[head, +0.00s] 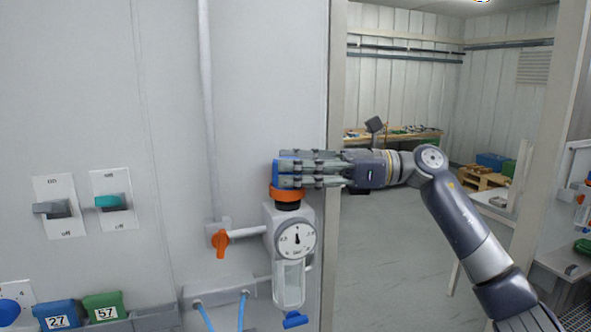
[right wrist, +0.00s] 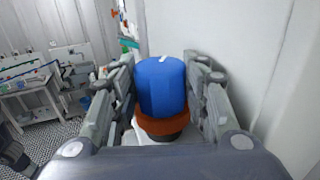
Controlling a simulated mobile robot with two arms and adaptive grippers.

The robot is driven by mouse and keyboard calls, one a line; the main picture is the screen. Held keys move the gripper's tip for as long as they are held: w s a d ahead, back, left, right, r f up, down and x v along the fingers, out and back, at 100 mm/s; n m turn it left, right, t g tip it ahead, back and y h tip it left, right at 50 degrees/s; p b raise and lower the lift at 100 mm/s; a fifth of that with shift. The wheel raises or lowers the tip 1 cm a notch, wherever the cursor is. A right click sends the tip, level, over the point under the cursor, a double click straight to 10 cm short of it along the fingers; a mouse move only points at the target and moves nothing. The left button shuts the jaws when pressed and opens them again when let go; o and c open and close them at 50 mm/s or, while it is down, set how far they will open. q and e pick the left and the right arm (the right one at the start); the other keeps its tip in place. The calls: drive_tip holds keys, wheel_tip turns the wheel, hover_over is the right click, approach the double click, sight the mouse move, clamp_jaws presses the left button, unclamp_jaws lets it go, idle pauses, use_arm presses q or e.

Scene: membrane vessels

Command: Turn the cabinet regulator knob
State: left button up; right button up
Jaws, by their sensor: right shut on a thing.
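The regulator knob is a blue cap above an orange ring. In the right wrist view the blue knob (right wrist: 161,86) stands between the two fingers of my right gripper (right wrist: 160,95), which is shut on it. In the head view my right gripper (head: 297,168) comes in from the right at the top of the regulator (head: 296,240) and hides most of the knob (head: 277,172). The orange ring (head: 285,194) shows just below the fingers. The regulator has a round gauge and a clear bowl, and is fixed upright on the cabinet wall. My left gripper is not in view.
A valve with an orange handle (head: 221,241) sits left of the regulator. Two wall switches (head: 114,202) and blue and green numbered blocks (head: 103,306) are farther left. A door frame (head: 337,120) stands just right of the regulator, with an open room beyond.

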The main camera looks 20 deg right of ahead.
drive_tip(key=shift+w+n+g, duration=0.1)
drive_tip(key=shift+n+g, duration=0.5)
drive_tip(key=shift+g, duration=0.3)
drive_tip(key=shift+g+y, duration=0.3)
drive_tip(key=o, duration=1.1)
drive_tip(key=shift+d, duration=0.5)
drive_tip(key=d, duration=0.2)
drive_tip(key=s+d, duration=0.1)
drive_tip(key=d, duration=0.3)
drive_tip(key=shift+s+d, duration=0.25)
drive_tip(key=shift+d, duration=0.15)
